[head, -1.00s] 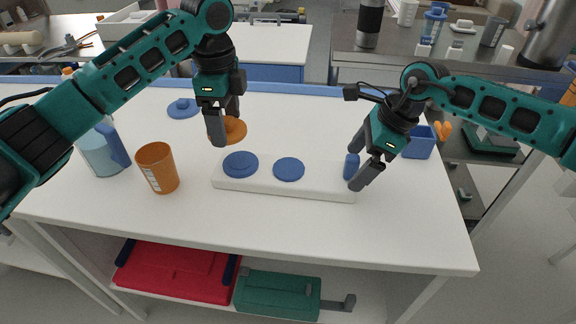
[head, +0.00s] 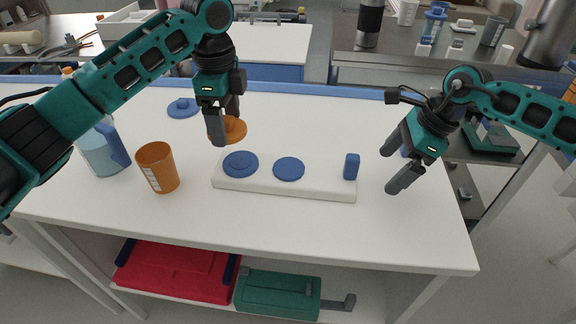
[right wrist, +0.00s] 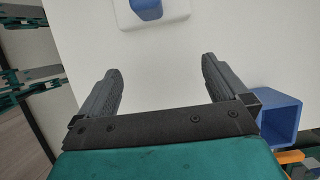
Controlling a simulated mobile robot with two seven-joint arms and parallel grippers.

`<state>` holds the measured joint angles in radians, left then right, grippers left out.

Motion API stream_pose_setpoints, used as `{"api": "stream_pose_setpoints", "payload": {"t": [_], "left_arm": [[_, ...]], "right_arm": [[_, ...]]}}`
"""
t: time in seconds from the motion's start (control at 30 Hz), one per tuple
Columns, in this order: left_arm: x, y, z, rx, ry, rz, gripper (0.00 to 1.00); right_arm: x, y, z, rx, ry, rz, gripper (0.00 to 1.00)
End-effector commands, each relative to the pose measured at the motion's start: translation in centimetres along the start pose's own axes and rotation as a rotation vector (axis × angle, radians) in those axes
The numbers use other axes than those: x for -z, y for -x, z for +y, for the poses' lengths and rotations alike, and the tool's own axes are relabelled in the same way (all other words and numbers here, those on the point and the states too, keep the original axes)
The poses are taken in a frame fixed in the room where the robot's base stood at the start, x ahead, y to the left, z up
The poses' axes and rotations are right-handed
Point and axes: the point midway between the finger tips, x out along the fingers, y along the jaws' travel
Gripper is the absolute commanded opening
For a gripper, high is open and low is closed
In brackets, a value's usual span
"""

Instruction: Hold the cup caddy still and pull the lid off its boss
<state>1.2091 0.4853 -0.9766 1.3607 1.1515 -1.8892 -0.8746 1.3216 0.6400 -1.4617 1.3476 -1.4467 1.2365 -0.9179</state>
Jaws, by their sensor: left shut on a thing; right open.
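The cup caddy (head: 265,187) is a low white block on the table. It carries two round blue pieces, one at the left (head: 240,164) and one in the middle (head: 289,169), and an upright blue grip (head: 351,167) at its right end. My left gripper (head: 224,130) is shut on the orange lid (head: 236,129), above and behind the caddy's left end, apart from the blue pieces. My right gripper (head: 388,170) is open and empty, to the right of the blue grip. The right wrist view shows the blue grip (right wrist: 147,8) beyond its fingers.
A blue lid-like disc (head: 184,108) lies behind. A blue open box (right wrist: 279,116) is beside my right gripper. The table in front is clear.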

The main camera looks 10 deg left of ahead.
Motion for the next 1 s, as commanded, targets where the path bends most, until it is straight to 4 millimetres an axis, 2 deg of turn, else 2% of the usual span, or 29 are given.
{"api": "stream_pose_setpoints", "payload": {"t": [0.33, 0.8, 1.0], "left_arm": [[0.0, 0.5, 0.0, 0.0, 0.0, 0.0, 0.36], [0.0, 4.7, 0.0, 0.0, 0.0, 0.0, 0.36], [0.0, 4.8, 0.0, 0.0, 0.0, 0.0, 0.36]], "right_arm": [[-0.3, 0.6, 0.0, 0.001, 0.0, -0.001, 1.0], [-2.9, 6.9, 0.0, 0.001, 0.0, -0.001, 1.0], [-3.1, 7.5, 0.0, 0.0, -0.001, 0.0, 1.0]]}}
